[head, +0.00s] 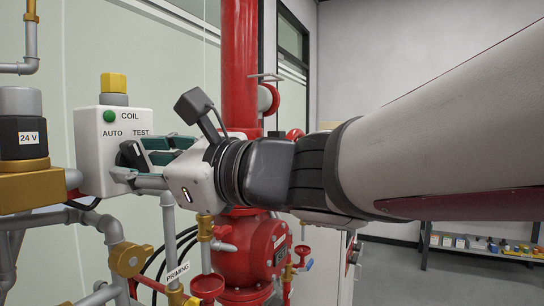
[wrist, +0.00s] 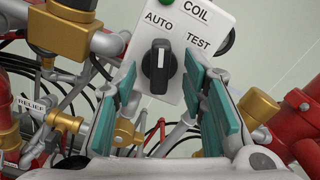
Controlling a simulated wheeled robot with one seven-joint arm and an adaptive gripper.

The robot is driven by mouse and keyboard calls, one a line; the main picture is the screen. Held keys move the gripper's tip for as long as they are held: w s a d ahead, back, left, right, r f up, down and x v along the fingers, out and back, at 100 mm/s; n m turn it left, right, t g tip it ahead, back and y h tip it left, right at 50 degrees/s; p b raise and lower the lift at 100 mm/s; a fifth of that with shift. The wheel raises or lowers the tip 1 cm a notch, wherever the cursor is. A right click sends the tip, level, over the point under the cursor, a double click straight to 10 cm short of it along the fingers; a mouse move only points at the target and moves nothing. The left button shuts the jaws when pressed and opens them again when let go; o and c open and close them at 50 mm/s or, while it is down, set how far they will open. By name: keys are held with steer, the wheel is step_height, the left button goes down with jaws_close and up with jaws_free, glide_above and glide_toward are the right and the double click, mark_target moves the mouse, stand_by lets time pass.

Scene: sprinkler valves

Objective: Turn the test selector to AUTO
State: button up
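The test selector is a black knob (wrist: 157,70) on a white box (head: 92,172) with AUTO and TEST lettering. In the wrist view the knob's white mark points up toward the AUTO lettering (wrist: 158,22), away from TEST (wrist: 198,45). My gripper (wrist: 160,76) is open, with one teal-padded finger on each side of the knob. Gaps show between the knob and both pads. In the head view my gripper (head: 137,160) reaches the box face from the right and its fingers partly hide the knob (head: 129,154).
A green button (head: 109,116) and a yellow-topped fitting (head: 114,84) are on the box. A 24 V solenoid (head: 22,128) stands to its left. Red pipework (head: 239,65) rises behind my gripper. Grey pipes and a brass valve (head: 128,260) crowd below.

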steer(key=v, duration=0.6)
stand_by(0.3)
